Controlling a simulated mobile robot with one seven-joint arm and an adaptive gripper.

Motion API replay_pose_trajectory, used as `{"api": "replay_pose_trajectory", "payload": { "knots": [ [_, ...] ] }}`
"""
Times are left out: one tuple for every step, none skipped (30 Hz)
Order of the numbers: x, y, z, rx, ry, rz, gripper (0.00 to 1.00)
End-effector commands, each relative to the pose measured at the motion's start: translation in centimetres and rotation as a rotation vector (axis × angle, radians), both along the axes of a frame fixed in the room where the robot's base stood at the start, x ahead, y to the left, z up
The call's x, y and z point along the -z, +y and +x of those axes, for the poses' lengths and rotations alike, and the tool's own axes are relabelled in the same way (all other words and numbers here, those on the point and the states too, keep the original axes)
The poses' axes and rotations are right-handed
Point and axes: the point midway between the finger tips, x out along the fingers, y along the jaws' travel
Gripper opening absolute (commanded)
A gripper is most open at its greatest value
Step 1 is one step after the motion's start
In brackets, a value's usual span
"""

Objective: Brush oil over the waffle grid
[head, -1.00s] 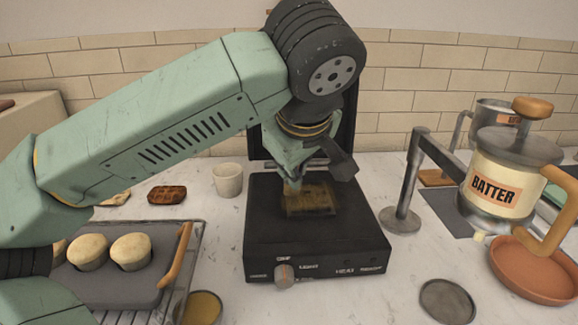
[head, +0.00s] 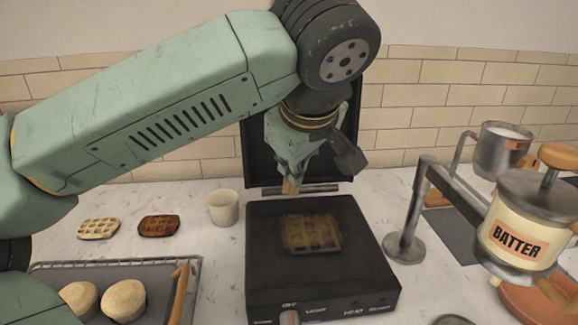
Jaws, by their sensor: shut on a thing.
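The waffle iron (head: 365,275) stands open on the counter, its dark lid (head: 258,165) upright at the back. The waffle grid (head: 312,233) is a small square in the middle of its base, with a yellowish-brown sheen. My gripper (head: 292,178) is above the rear edge of the base, in front of the lid. It is shut on the brush (head: 291,187), of which only a small tan part shows below the fingers. The brush appears behind the grid, not over its middle. I cannot tell whether its tip touches anything.
A white cup (head: 223,208) stands left of the iron. Two waffles (head: 99,228) (head: 158,225) lie farther left. A rack with a grey tray (head: 150,280) and muffins is at front left. A batter dispenser (head: 518,235) on a metal stand (head: 405,246) is at right, near a metal jug (head: 497,150).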

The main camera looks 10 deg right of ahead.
Motion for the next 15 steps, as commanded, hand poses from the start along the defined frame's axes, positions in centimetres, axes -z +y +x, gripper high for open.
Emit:
{"api": "replay_pose_trajectory", "payload": {
  "knots": [
    [-0.9, -0.2, -0.1, 0.002, -0.001, 0.000, 0.00],
    [-1.2, -0.3, -0.2, 0.003, -0.001, 0.000, 0.00],
    [-1.5, -0.4, -0.3, 0.004, -0.002, 0.000, 0.00],
    [-1.8, -0.5, -0.4, 0.005, -0.002, 0.000, 0.00],
    [-2.1, -0.6, -0.5, 0.005, -0.002, -0.001, 0.00],
    [-2.4, -0.7, -0.6, 0.007, -0.002, 0.000, 0.00],
    [-2.7, -0.8, -0.7, 0.008, -0.002, -0.001, 0.00],
    [-2.9, -0.9, -0.7, 0.008, -0.002, 0.000, 0.00],
    [-3.1, -1.0, -0.8, 0.010, -0.001, 0.000, 0.00],
    [-3.2, -1.0, -0.9, 0.010, -0.001, 0.000, 0.00],
    [-3.2, -1.1, -0.9, 0.010, -0.001, 0.001, 0.00],
    [-3.3, -1.1, -0.9, 0.011, -0.001, 0.000, 0.00],
    [-3.3, -1.1, -1.0, 0.011, -0.001, 0.000, 0.00],
    [-3.3, -1.1, -1.0, 0.011, -0.001, 0.000, 0.00],
    [-3.2, -1.1, -1.0, 0.010, -0.001, 0.000, 0.00]
  ]
}}
